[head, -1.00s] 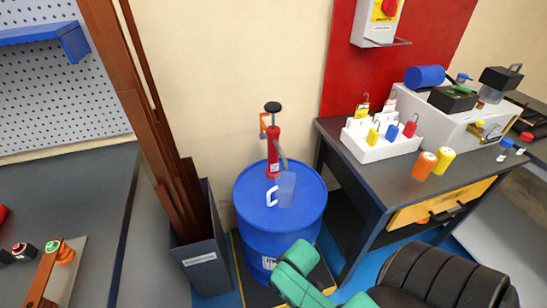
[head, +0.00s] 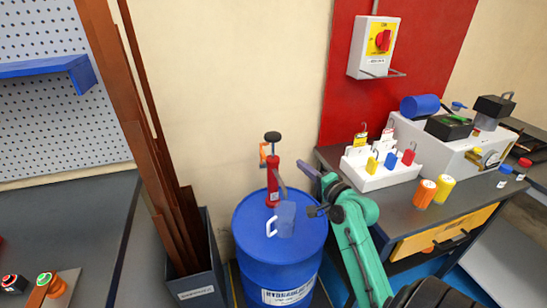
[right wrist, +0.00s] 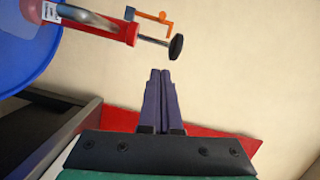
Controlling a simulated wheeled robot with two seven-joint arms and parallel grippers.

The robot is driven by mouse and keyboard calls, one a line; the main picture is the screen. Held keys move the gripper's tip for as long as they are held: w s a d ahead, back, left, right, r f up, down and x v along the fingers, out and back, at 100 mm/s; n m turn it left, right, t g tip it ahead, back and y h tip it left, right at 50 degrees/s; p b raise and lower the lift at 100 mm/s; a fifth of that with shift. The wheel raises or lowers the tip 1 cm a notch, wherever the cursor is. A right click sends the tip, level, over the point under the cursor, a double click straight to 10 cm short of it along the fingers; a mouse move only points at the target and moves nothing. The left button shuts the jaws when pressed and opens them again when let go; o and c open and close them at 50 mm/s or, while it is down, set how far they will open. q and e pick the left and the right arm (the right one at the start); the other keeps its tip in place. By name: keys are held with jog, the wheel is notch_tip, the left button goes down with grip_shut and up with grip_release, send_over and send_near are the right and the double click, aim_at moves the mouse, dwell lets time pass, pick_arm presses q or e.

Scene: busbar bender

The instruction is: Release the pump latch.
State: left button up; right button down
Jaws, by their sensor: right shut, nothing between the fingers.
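The red hand pump (head: 273,184) stands upright on the blue drum (head: 265,228), with a black knob (head: 272,136) on top. The orange latch (head: 263,153) sits at the upper left of the pump, below the knob. In the right wrist view, the latch (right wrist: 152,17) and knob (right wrist: 176,47) show above the fingertips, beyond the red pump body (right wrist: 95,22). My right gripper (head: 303,166) is shut and empty, to the right of the pump and apart from it; its purple fingers (right wrist: 161,75) point toward the wall. My left gripper is not in view.
A clear jug with a white handle (head: 284,218) stands on the drum, close in front of the pump. A bin of tall brown bars (head: 200,285) is left of the drum. A bench (head: 400,210) with padlocks and a white machine is at right.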

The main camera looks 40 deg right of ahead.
jog(key=w+p, duration=0.1)
jog(key=w, duration=0.2)
jog(key=w+a+p, duration=0.1)
jog(key=w, duration=0.3)
jog(key=w+a+f+p, duration=0.1)
jog(key=w, duration=0.3)
jog(key=shift+w+a+f, duration=0.1)
jog(key=shift+a+f, duration=0.1)
jog(key=shift+a, duration=0.2)
jog(key=shift+p, duration=0.3)
jog(key=shift+a+r+n+p, duration=0.1)
jog(key=shift+a+n+p, duration=0.1)
jog(key=shift+n+p, duration=0.1)
